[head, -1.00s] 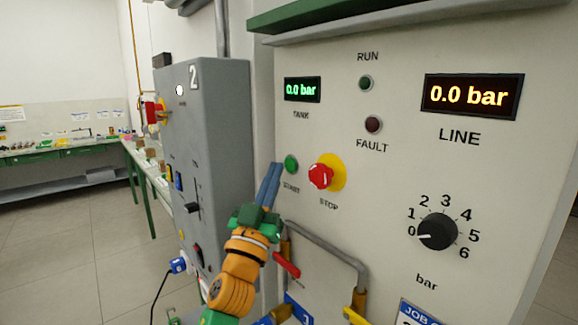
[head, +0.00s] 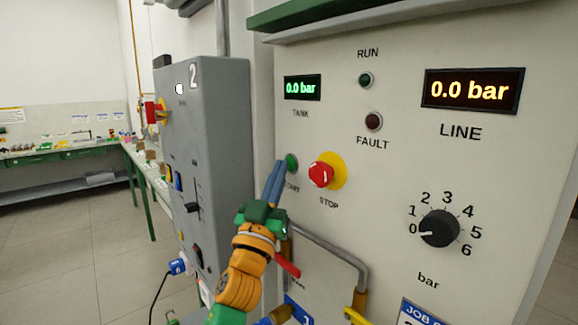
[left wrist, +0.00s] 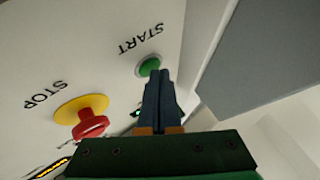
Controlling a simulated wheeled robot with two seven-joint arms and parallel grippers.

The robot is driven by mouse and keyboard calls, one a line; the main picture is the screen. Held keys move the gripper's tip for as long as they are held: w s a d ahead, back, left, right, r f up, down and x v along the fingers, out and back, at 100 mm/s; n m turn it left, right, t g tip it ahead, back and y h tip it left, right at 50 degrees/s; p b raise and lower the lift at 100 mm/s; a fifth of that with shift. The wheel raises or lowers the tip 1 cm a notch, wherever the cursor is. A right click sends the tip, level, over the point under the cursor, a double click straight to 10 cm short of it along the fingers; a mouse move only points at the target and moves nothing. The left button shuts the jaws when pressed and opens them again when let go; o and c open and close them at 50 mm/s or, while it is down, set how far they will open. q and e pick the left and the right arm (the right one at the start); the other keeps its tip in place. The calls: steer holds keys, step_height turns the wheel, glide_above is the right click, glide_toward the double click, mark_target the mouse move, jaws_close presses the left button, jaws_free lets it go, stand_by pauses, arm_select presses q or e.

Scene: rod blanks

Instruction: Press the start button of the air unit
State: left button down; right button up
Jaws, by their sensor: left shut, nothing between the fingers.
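The green start button (head: 291,163) sits on the pale panel of the air unit (head: 400,190), above the START label. It also shows in the left wrist view (left wrist: 149,66), just beyond my fingertips. My left gripper (head: 279,165) is shut and empty, its blue fingers pointing up at the button. In the head view the fingertips overlap the button's lower left edge and cover part of the label. I cannot tell whether they touch it. The RUN lamp (head: 365,80) and the FAULT lamp (head: 374,121) look dark. The tank display (head: 302,88) and line display (head: 472,90) read 0.0 bar.
The red STOP button (head: 321,174) on its yellow disc stands close right of the start button. A grey pipe handle (head: 340,250) sticks out below. A grey cabinet (head: 205,150) marked 2 stands to the left. A black dial (head: 440,228) is at right.

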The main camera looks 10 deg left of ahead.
arm_select(q)
steer(key=shift+w, duration=0.1)
stand_by(0.6)
steer(key=shift+s+a+p, duration=0.4)
steer(key=shift+s+p, duration=0.05)
steer(key=shift+s, duration=0.15)
steer(key=s+a+p, duration=0.1)
steer(key=s, duration=0.1)
steer(key=s+a+p, duration=0.1)
steer(key=s+a, duration=0.1)
steer(key=shift+w+f, duration=0.1)
stand_by(0.4)
